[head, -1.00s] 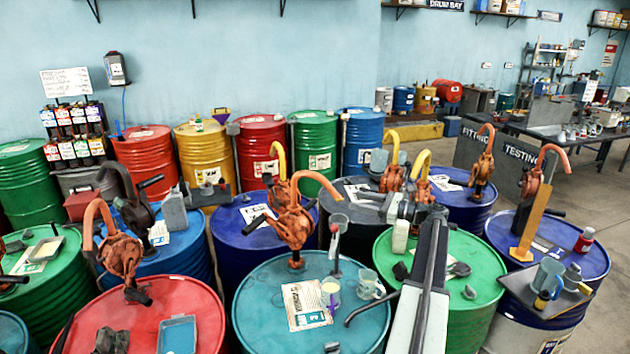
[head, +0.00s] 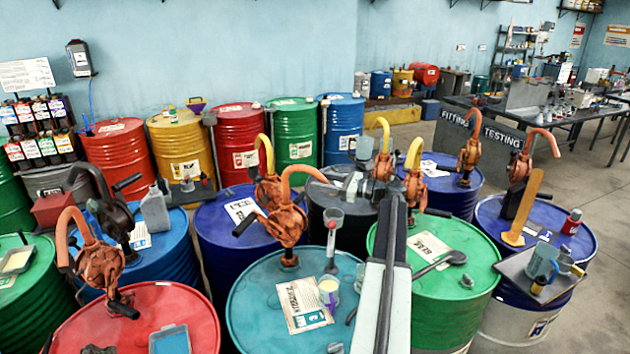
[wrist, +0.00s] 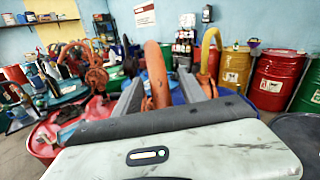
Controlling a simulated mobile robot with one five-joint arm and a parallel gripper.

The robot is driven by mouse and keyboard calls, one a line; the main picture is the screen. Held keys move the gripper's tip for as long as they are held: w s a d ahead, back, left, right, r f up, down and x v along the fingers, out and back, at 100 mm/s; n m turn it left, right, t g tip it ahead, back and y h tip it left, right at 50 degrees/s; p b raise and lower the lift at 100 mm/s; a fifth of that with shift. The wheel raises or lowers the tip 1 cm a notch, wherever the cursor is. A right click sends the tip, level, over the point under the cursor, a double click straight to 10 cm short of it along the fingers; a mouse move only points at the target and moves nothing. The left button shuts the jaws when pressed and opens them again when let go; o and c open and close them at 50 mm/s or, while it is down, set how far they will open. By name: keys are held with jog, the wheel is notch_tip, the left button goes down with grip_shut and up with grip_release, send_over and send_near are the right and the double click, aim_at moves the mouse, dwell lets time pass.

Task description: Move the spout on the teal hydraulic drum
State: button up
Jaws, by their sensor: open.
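The teal drum (head: 262,290) stands at the front middle of the head view. An orange hand pump (head: 286,222) stands on it. My gripper (head: 352,168) is to the right of the spout. In the wrist view, my open jaws (wrist: 160,80) have the orange spout (wrist: 156,72) showing between them, apparently just beyond the fingertips. I cannot tell whether either finger touches it. My arm hides the teal drum's right side.
A paper (head: 303,305) and a jug with yellow liquid (head: 329,290) are on the teal drum. A green drum (head: 440,315) stands to its right, a red drum (head: 140,310) to its left. Other pumps with raised spouts crowd close behind. Free floor lies at the far right.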

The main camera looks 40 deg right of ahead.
jog(key=shift+x, duration=1.35)
grip_shut()
dwell(0.4)
